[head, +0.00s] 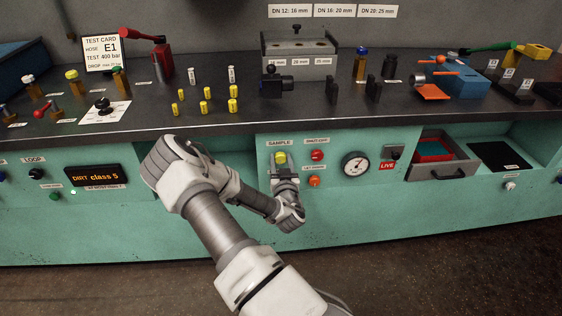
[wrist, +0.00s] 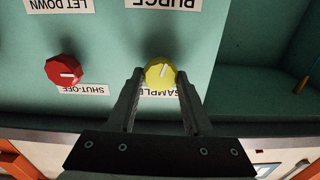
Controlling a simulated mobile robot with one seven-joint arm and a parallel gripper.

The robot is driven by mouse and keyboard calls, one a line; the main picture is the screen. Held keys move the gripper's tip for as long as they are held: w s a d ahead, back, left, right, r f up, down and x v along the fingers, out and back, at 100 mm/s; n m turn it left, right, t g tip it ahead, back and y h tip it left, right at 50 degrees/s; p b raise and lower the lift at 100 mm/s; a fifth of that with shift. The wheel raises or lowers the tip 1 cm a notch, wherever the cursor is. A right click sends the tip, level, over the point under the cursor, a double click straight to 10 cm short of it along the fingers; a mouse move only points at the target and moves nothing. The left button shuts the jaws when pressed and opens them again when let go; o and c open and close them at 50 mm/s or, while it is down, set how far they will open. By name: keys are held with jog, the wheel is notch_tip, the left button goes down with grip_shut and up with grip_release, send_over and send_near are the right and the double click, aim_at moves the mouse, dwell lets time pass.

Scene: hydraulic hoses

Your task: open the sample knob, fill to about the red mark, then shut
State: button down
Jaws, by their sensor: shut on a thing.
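The yellow sample knob (head: 281,158) is on the green front panel, just under the SAMPLE label (head: 279,143). In the wrist view, which is upside down, the knob (wrist: 160,72) shows a white pointer line, slightly tilted. My gripper (head: 283,170) reaches the knob from below and in front. In the wrist view my gripper (wrist: 159,78) has one finger on each side of the knob and is shut on it. I cannot make out a sample vessel or a red mark in either view; my arm and gripper hide part of the panel below the knob.
A red shut-off knob (head: 317,155) and an orange let-down knob (head: 314,181) sit close to the right. A pressure gauge (head: 355,164) and a red LIVE sign (head: 387,167) are farther right. An open drawer (head: 440,172) juts out. The bench top (head: 215,122) overhangs the panel.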

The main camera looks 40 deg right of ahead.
jog(key=n+b, duration=0.1)
jog(key=n, duration=0.2)
jog(key=shift+n, duration=0.3)
jog(key=shift+c, duration=1.5)
grip_release()
jog(key=shift+a, duration=0.1)
jog(key=p+v, duration=0.2)
jog(key=v, duration=1.5)
jog(key=shift+s, duration=0.2)
